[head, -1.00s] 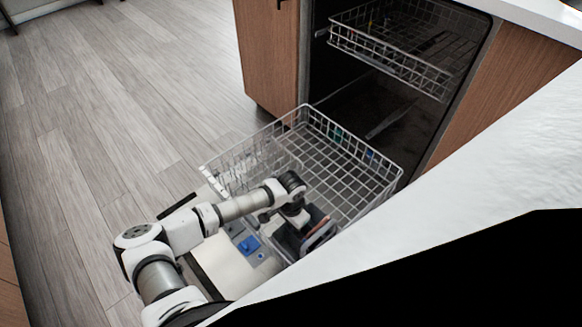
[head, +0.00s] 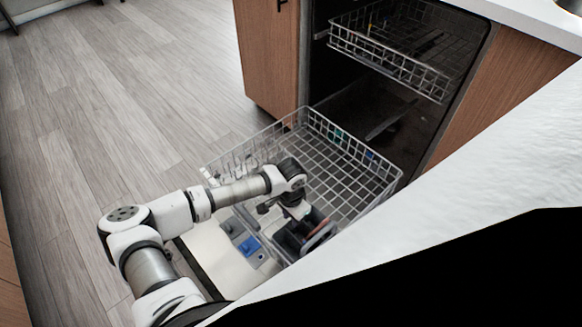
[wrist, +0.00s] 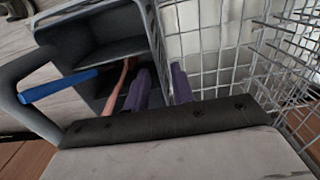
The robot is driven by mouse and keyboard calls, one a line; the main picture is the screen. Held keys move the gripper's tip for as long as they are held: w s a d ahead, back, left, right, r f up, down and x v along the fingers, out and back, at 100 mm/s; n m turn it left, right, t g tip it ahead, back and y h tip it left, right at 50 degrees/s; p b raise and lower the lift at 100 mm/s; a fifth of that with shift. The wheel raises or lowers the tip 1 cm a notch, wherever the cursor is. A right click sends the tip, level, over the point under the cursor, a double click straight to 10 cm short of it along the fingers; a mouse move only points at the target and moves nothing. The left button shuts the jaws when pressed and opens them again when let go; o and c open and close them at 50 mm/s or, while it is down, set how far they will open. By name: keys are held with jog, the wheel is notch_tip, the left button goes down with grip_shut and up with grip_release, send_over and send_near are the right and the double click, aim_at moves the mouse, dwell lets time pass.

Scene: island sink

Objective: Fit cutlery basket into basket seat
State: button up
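The cutlery basket (head: 287,240) is dark grey, with compartments and a looped handle. It is by the near side of the pulled-out lower rack (head: 345,185), partly hidden by my arm and the white counter. In the wrist view the basket (wrist: 108,48) holds a blue-handled piece (wrist: 57,87) and a pinkish one (wrist: 118,88). My gripper (head: 297,212) is down at the basket. In the wrist view its two purplish fingers (wrist: 161,86) are apart, on either side of the basket's side wall. Whether they press on it cannot be told. I cannot make out the basket seat.
The rack's wire wall (wrist: 215,45) stands close beside the basket. The open dishwasher door (head: 215,250) lies under the rack, with a blue dispenser part (head: 249,246). The upper rack (head: 400,65) is partly out. The white counter (head: 430,225) covers the right foreground. The floor at left is clear.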

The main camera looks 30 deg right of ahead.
notch_tip(320, 180, up, 6)
jog(key=shift+r+p, duration=0.15)
jog(key=shift+p, duration=0.15)
